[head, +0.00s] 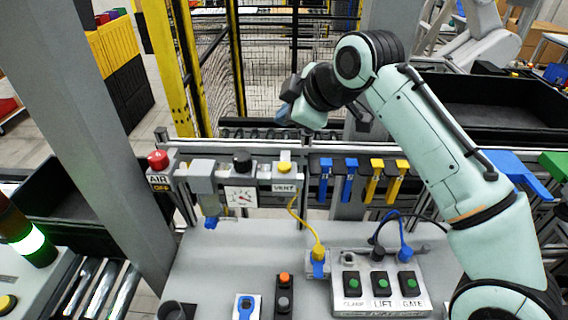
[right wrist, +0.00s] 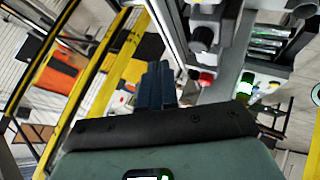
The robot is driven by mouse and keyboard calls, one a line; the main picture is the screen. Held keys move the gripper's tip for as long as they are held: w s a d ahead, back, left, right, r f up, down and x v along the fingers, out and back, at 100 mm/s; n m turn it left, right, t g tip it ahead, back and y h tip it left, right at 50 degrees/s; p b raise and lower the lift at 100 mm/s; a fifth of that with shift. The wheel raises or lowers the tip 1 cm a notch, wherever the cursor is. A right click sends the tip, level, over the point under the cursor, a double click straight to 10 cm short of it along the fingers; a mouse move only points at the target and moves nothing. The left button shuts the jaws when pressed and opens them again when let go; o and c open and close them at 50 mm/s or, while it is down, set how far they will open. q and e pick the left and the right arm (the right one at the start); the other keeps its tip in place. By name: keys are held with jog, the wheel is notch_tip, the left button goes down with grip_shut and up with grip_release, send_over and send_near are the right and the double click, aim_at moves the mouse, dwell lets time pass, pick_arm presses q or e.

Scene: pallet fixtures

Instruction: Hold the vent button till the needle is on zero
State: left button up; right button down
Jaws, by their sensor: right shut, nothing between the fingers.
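The vent button (head: 284,167) is a yellow cap on a grey box marked VENT, on the rail behind the bench. The gauge (head: 240,196) is a white dial left of it, under a black knob; its needle is too small to read surely. My right gripper (head: 284,111) is shut and empty. It is up above and behind the vent button, apart from it. Its dark blue fingers (right wrist: 161,84) lie together in the right wrist view. My left gripper is not in view.
A red button (head: 158,159) on the AIR box stands left on the rail. Blue and yellow tags (head: 350,180) hang right of the vent box. A yellow cable (head: 305,222) runs down to a blue plug. A panel (head: 380,297) with green buttons sits on the bench.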

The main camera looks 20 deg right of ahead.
send_over(287, 168)
notch_tip(287, 168, down, 5)
jog(key=shift+f, duration=0.2)
jog(key=shift+w+f+b, duration=0.2)
jog(key=shift+f+b, duration=0.3)
jog(key=shift+f, duration=0.95)
jog(key=shift+s+f+b, duration=0.1)
jog(key=shift+s+b, duration=0.25)
jog(key=shift+s, duration=0.05)
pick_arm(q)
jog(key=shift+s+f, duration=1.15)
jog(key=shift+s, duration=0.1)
pick_arm(e)
jog(key=shift+w, duration=0.35)
jog(key=shift+s, duration=0.15)
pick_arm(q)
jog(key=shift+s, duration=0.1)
pick_arm(e)
jog(key=shift+f, duration=0.1)
